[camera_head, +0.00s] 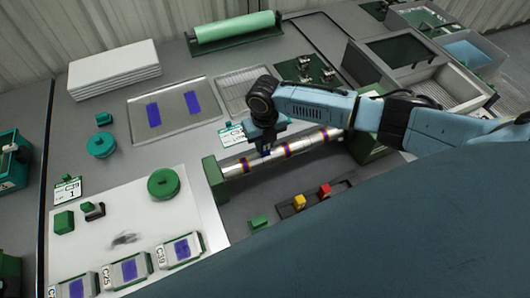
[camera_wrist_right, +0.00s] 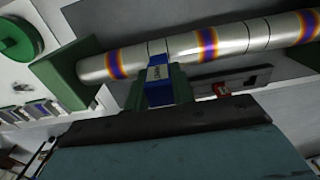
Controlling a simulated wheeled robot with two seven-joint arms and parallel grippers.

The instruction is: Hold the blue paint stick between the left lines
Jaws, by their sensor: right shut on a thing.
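The silver pipe (camera_head: 300,147) with purple-and-orange bands lies across green end supports; it also shows in the right wrist view (camera_wrist_right: 233,40). My right gripper (camera_head: 266,143) is over its left half. In the right wrist view, the gripper (camera_wrist_right: 158,90) is shut on the blue paint stick (camera_wrist_right: 158,72), which has a pale printed label. The stick's tip is at the pipe's near side, by the left pair of thin dark lines (camera_wrist_right: 168,46), and looks to lie between them. I cannot tell whether it touches the metal. My left gripper is not in view.
A dark rack (camera_head: 312,203) with a yellow block (camera_head: 299,201) and a red block (camera_head: 325,190) lies in front of the pipe. Behind it are a metal tray (camera_head: 180,122) with blue patches and a wire rack (camera_head: 240,92). A green round tin (camera_head: 163,183) stands left.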

